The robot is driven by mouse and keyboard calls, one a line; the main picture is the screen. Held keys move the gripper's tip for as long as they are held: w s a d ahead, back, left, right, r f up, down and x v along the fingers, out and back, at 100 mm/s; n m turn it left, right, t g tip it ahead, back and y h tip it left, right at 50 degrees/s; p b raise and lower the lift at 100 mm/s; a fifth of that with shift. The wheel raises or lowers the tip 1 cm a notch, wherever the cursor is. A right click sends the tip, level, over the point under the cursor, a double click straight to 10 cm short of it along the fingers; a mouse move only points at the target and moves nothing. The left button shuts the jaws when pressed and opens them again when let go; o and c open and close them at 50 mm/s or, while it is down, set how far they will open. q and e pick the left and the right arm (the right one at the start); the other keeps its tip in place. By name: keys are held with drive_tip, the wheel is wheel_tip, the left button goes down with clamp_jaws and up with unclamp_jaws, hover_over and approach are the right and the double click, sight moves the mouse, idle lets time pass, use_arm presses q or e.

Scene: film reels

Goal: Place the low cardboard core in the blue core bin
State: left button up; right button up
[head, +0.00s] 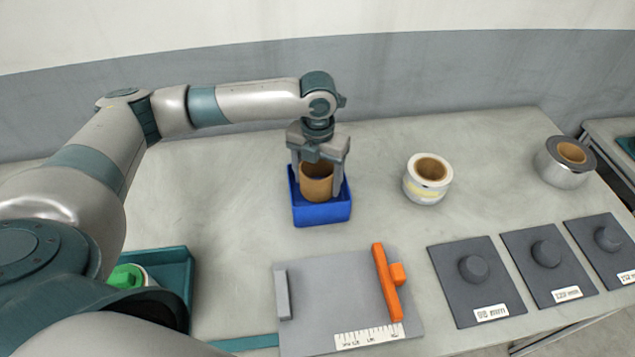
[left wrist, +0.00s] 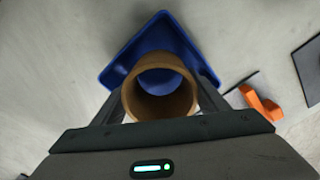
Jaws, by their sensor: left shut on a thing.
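The low cardboard core (head: 317,185) is a short brown tube, upright, between the fingers of my left gripper (head: 320,178). The gripper is shut on it, pointing down, at the blue core bin (head: 322,214). In the left wrist view the core (left wrist: 160,92) shows its open end between the two fingers, with the blue bin (left wrist: 122,72) behind it. The core is over or within the bin's opening; I cannot tell whether it touches the floor of the bin. My right gripper is not in view.
A grey plate with an orange slider (head: 386,282) lies in front. Dark peg plates (head: 476,290) line the front right. A teal tray (head: 178,270) is at the left. Table around the bin is clear.

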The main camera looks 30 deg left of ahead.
use_arm(q)
drive_tip(key=shift+f+p, duration=0.3)
drive_tip(key=shift+f, duration=0.85)
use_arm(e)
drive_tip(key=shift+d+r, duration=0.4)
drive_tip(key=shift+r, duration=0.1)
use_arm(q)
drive_tip(key=shift+f, duration=0.1)
drive_tip(key=o, duration=0.8)
drive_tip(key=shift+c, duration=0.2)
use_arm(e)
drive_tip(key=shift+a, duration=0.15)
use_arm(q)
drive_tip(key=shift+r+b, duration=0.3)
drive_tip(key=shift+r, duration=0.4)
wheel_tip(320, 180, up, 11)
drive_tip(key=b, duration=0.3)
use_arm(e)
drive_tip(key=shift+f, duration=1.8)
